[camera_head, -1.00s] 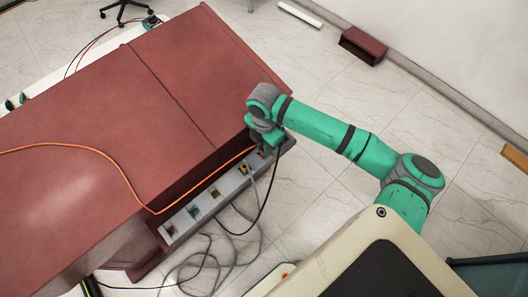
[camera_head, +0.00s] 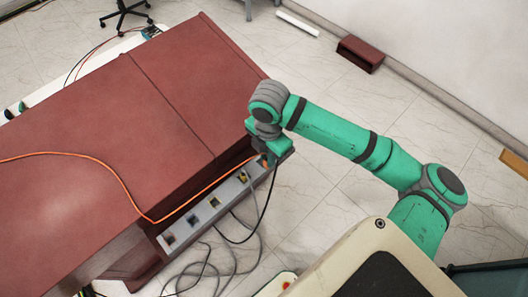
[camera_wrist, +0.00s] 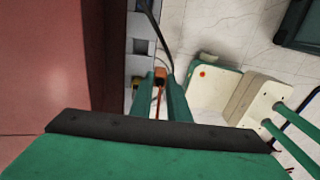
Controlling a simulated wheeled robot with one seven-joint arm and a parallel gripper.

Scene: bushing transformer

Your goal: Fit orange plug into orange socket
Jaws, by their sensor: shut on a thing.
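The orange plug (camera_wrist: 160,75) is between the green fingers of my gripper (camera_wrist: 162,88) in the wrist view, with its orange cable (camera_wrist: 156,103) trailing back. In the head view my gripper (camera_head: 268,156) is at the upper right end of the grey socket strip (camera_head: 182,230), and the orange cable (camera_head: 103,176) runs to it across the red cabinet. The strip also shows in the wrist view (camera_wrist: 140,65), just beyond and left of the plug. I cannot tell which opening is the orange socket, nor whether the plug touches the strip.
The red cabinet (camera_head: 110,110) stands directly left of the strip. A black cable (camera_wrist: 158,30) leads from the strip close to my gripper, and grey cables (camera_head: 205,272) lie loose on the floor. A yellow plug (camera_head: 243,178) sits in the strip.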

